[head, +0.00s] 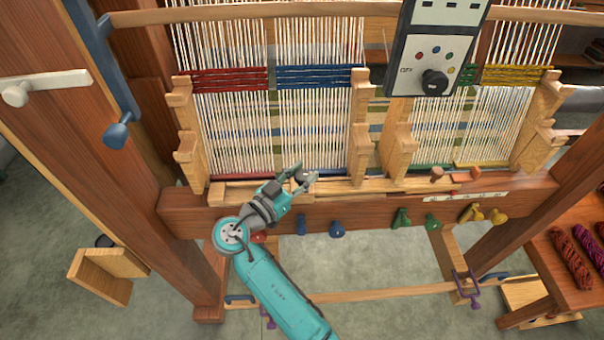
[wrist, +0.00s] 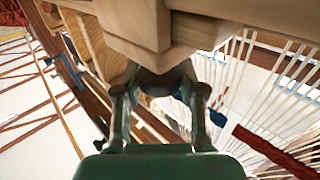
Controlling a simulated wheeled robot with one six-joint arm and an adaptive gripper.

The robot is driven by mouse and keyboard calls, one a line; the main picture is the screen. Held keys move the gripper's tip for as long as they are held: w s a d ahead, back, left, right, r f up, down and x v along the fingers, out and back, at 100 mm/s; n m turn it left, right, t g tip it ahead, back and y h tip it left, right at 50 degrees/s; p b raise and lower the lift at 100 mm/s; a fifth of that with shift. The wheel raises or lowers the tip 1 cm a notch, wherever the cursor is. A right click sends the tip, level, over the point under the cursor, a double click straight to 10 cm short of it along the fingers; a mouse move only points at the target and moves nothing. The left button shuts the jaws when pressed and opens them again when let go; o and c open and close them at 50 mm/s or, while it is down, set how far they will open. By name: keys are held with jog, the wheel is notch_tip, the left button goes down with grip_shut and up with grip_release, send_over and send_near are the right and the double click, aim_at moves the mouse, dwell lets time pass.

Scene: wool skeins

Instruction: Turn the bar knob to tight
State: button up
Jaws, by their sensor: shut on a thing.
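My gripper (head: 302,177) is at the front of the loom, just above the front beam (head: 360,212), below the blue-banded warp. In the wrist view my gripper (wrist: 160,88) has its two fingers closed around a dark rounded knob (wrist: 160,78), under a pale wooden block (wrist: 138,22). I take this for the bar knob. In the head view the fingers mostly hide it, and no pointer or tight mark can be read on it.
A control panel (head: 407,60) with a black dial (head: 435,82) hangs at the upper right. Blue pegs (head: 336,229), green pegs (head: 402,218) and yellow pegs (head: 477,213) line the front beam. A side table (head: 545,262) with wool skeins (head: 570,258) stands at right.

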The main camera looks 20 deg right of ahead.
jog(key=o, duration=1.2)
jog(key=shift+c, duration=0.2)
jog(key=v, duration=1.2)
jog(key=shift+w+a, duration=0.1)
